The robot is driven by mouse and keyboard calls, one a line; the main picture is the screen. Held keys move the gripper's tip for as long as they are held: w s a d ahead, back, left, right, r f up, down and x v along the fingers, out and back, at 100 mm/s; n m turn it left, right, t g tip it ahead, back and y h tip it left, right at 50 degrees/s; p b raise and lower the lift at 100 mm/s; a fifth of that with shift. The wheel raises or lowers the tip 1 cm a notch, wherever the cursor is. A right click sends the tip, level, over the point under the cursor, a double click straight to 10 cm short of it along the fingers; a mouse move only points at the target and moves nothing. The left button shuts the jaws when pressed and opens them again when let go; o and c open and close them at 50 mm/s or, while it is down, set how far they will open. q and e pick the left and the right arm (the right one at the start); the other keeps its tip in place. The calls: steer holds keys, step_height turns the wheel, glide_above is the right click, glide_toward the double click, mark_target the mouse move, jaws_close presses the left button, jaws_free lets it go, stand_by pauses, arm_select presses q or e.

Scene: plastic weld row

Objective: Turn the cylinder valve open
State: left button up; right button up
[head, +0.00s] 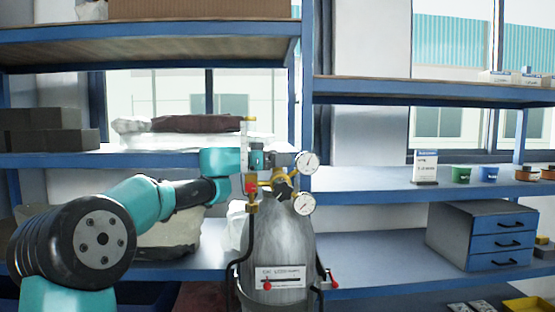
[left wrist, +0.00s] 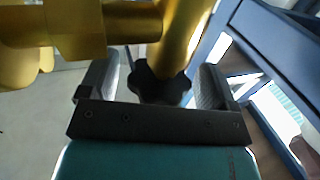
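The grey gas cylinder (head: 278,245) stands upright in the middle of the head view, with a white label on its front. A brass valve and regulator with two white gauges (head: 307,163) sits on top. My left gripper (head: 284,160) reaches in from the left at the valve's height. In the left wrist view, the black lobed valve knob (left wrist: 160,84) sits between the two grey fingers of my left gripper (left wrist: 158,86). A narrow gap shows beside the knob, so the fingers look open around it. A brass stem joins the knob. My right gripper is out of view.
Blue shelving (head: 365,190) stands behind the cylinder. A grey drawer unit (head: 470,213), cups and a small sign (head: 426,167) are to the right. Black hoses (head: 244,250) run down both sides of the cylinder. A clear flow tube (head: 248,135) stands close to my left gripper.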

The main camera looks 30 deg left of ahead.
arm_select(q)
steer(key=v, duration=1.7)
steer(key=shift+s+a, duration=0.15)
